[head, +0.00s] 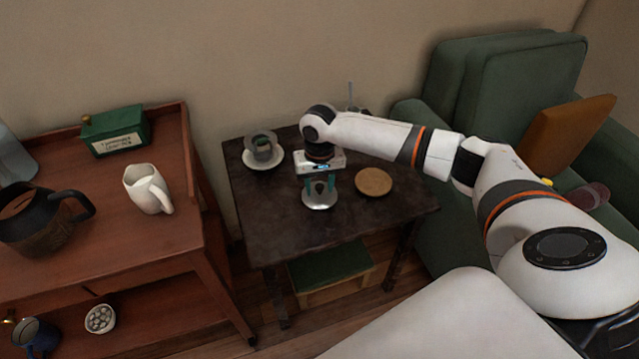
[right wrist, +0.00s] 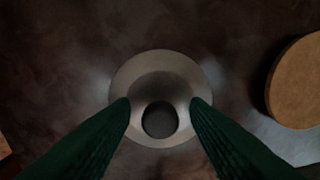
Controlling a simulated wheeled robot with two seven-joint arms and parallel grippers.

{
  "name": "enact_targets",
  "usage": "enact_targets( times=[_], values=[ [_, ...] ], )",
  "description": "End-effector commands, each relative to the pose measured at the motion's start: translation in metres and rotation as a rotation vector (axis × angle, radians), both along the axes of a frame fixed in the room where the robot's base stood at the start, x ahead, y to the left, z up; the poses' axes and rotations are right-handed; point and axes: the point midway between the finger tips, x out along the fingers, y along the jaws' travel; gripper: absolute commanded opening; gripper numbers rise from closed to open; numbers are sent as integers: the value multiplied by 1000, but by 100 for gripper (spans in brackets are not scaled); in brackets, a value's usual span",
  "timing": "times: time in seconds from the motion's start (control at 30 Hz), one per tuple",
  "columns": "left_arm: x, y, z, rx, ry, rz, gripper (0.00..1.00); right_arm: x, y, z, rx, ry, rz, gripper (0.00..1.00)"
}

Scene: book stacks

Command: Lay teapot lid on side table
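The teapot lid, a silver disc (head: 319,203) with a dark round knob, appears to lie flat on the dark side table (head: 280,230), near its middle. In the right wrist view the lid (right wrist: 160,75) is centred, knob up. My right gripper (head: 320,187) points down over the lid. Its green fingers (right wrist: 160,104) are spread on either side of the knob, with a visible gap on both sides. My left gripper is not in view.
On the side table, a grey cup on a white saucer (head: 248,160) stands back left and a round tan coaster (head: 374,181) lies right of the lid. A wooden cart (head: 190,235) with a pitcher (head: 148,189) and dark pot (head: 40,225) stands left; a green armchair (head: 480,90) stands right.

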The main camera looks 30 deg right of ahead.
Motion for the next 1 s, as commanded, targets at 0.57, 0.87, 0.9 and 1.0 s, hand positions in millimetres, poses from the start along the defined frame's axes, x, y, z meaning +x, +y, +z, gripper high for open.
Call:
enact_targets(
  times=[0.57,0.87,0.9,1.0],
  values=[
    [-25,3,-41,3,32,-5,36,1,0,69,2,-4,0,42],
    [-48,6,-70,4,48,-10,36,0,0,115,2,-1,0,42],
    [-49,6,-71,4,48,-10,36,0,0,118,2,-1,-1,42],
    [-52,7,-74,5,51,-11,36,0,0,122,1,0,-1,42]
  ],
)
